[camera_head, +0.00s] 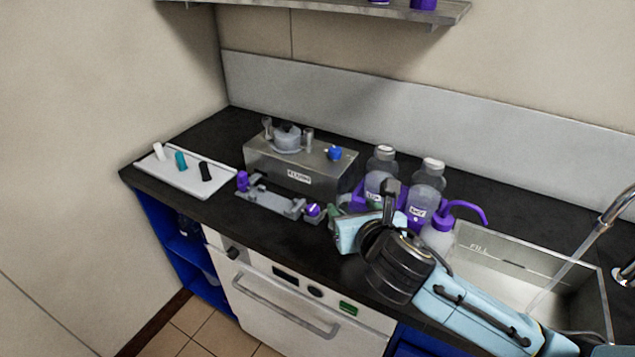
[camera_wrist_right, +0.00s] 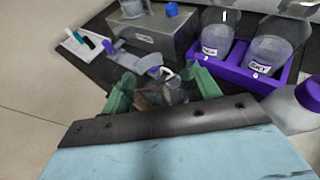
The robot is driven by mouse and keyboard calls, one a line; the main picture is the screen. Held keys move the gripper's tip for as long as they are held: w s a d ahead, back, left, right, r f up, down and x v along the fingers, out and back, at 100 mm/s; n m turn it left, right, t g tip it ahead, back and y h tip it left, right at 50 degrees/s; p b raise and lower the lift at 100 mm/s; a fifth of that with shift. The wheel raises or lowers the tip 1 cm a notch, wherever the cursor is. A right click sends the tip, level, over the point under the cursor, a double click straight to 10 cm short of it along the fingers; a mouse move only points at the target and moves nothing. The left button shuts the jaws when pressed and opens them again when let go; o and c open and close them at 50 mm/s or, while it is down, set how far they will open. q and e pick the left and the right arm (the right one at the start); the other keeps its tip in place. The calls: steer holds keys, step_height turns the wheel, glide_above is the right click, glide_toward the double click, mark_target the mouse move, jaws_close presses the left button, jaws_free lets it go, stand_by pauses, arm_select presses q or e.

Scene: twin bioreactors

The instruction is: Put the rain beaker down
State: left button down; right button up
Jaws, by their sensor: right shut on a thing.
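My right gripper (camera_head: 340,212) reaches in from the right over the black counter, near its front edge. In the right wrist view, its two green fingers (camera_wrist_right: 163,88) are shut on a clear beaker (camera_wrist_right: 168,96), which I take to be the rain beaker. The beaker is partly hidden by the wrist. Its label does not show, and I cannot tell whether its base touches the counter. In the head view the gripper and arm hide most of it. My left gripper is not in view.
A steel box (camera_head: 300,165) and a grey fixture (camera_head: 270,200) stand left of my gripper. A white tray (camera_head: 185,177) holds small coloured pieces. A purple rack (camera_wrist_right: 231,70) with two bottles and a wash bottle (camera_head: 437,236) stand close behind. Water runs into the sink (camera_head: 520,262).

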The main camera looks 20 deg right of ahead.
steer(key=d+f+m+h, duration=0.1)
steer(key=d+f, duration=0.1)
steer(key=f, duration=0.1)
steer(key=w+d+f+m+h+b, duration=0.1)
steer(key=d+f, duration=0.1)
steer(key=f, duration=0.2)
steer(key=w+d+f+m+g+h, duration=0.1)
steer(key=d+f, duration=0.1)
steer(key=f, duration=0.2)
steer(key=shift+w+d+h+b, duration=0.15)
steer(key=shift+d+h+b, duration=0.05)
steer(key=shift+h+b, duration=0.15)
steer(key=shift+f+b, duration=0.65)
steer(key=shift+f, duration=1.35)
steer(key=shift+f, duration=0.15)
steer(key=o, duration=1.1)
